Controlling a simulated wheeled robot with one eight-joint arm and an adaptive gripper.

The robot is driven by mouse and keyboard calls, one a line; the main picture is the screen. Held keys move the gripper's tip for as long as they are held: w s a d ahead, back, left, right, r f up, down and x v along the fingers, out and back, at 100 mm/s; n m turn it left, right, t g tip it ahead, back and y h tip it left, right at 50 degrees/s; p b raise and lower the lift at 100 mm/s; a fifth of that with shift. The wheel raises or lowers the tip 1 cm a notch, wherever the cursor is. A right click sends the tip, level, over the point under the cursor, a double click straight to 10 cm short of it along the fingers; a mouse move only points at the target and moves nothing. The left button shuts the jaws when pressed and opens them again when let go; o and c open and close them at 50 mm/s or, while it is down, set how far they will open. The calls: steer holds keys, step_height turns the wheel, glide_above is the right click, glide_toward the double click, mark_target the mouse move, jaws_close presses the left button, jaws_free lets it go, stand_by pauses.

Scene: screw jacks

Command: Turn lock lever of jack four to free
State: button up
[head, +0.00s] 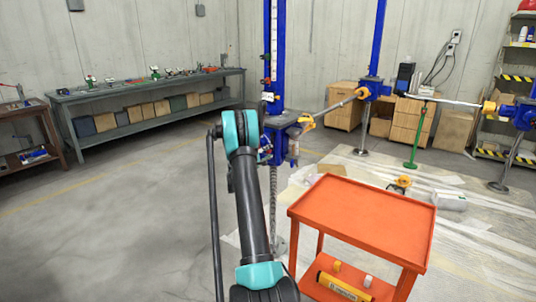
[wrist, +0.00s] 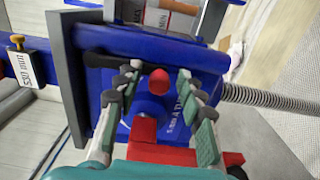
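The blue jack (head: 275,60) stands behind my arm in the head view. Its blue housing (wrist: 185,65) fills the middle of the wrist view, with a red rounded knob (wrist: 158,81) and a red block (wrist: 144,130) below it. I cannot tell whether these two red parts are one lever, or which way it points. No jack number is readable. My gripper (wrist: 158,108) is open, its two green-padded fingers on either side of the red parts. The knob shows between the fingertips; contact is not clear. In the head view my gripper is hidden behind my arm.
An orange cart (head: 365,215) stands close on the right. Other blue jacks (head: 375,80) stand farther right, near a green stand (head: 414,150). A grey workbench (head: 150,95) lines the back left wall. The left floor is clear.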

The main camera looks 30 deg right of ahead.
steer(key=v, duration=1.2)
steer(key=shift+s, duration=0.1)
